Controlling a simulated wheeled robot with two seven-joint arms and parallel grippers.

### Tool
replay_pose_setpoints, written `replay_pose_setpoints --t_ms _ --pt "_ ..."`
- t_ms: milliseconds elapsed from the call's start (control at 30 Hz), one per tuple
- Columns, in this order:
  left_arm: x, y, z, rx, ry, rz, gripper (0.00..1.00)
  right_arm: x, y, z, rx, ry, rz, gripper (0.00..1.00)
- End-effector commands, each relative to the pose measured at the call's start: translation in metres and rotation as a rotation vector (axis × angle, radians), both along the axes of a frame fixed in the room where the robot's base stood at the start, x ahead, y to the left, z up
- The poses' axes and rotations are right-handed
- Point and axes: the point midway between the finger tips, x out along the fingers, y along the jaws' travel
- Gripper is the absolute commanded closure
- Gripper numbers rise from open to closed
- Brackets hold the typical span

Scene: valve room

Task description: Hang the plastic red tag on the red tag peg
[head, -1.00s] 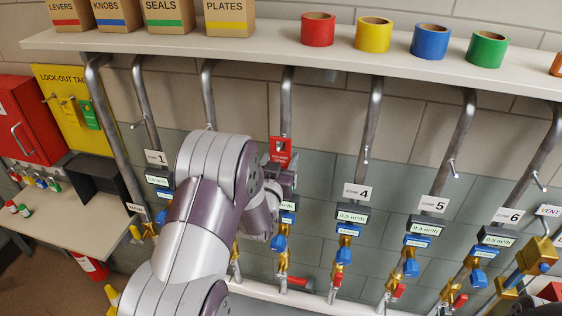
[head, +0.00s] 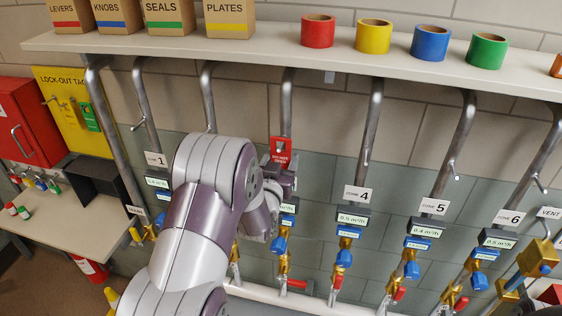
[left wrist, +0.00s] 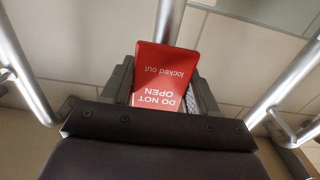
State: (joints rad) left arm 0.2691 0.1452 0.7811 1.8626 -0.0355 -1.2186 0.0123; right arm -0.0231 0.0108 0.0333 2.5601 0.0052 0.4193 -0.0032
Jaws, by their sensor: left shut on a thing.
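The red tag (head: 281,151), printed "DO NOT OPEN", is held upright by my left gripper (head: 284,178) in front of a grey pipe. In the left wrist view, the tag (left wrist: 166,72) sits between the two dark fingers of my left gripper (left wrist: 163,97), with its print upside down. The yellow lock-out tag board (head: 72,125) is on the wall at the far left, well apart from the tag. It carries small hooks and a green tag (head: 90,116). I cannot tell which hook is the red tag peg. My right gripper is not in view.
A shelf (head: 270,52) with boxes and tape rolls runs above the pipes. Several pipes with short side stubs, meters and valves line the wall. A red cabinet (head: 32,120) and a side table (head: 62,205) with a black bin (head: 95,180) stand at left.

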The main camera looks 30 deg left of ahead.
Motion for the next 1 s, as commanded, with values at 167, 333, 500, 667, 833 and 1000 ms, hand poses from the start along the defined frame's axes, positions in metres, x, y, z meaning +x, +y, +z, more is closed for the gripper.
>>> replay_pose_setpoints --t_ms 167,333,500,667,833,1000 --pt "0.0 0.0 0.0 0.0 0.0 0.0 0.75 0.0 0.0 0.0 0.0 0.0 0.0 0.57" --pt "-0.003 -0.001 0.0 0.0 0.0 0.0 0.75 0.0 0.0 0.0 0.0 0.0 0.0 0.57" --pt "-0.014 -0.003 0.0 0.0 0.001 0.0 0.75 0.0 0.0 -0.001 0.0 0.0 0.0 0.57" --pt "-0.025 -0.006 0.0 0.0 0.0 0.0 0.75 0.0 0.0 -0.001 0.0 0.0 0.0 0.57" --pt "-0.036 -0.009 0.0 0.0 -0.001 0.0 0.75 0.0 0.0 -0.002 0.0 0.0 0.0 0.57" --pt "-0.047 -0.011 0.0 0.0 0.0 0.0 0.75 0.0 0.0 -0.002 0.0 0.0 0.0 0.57"
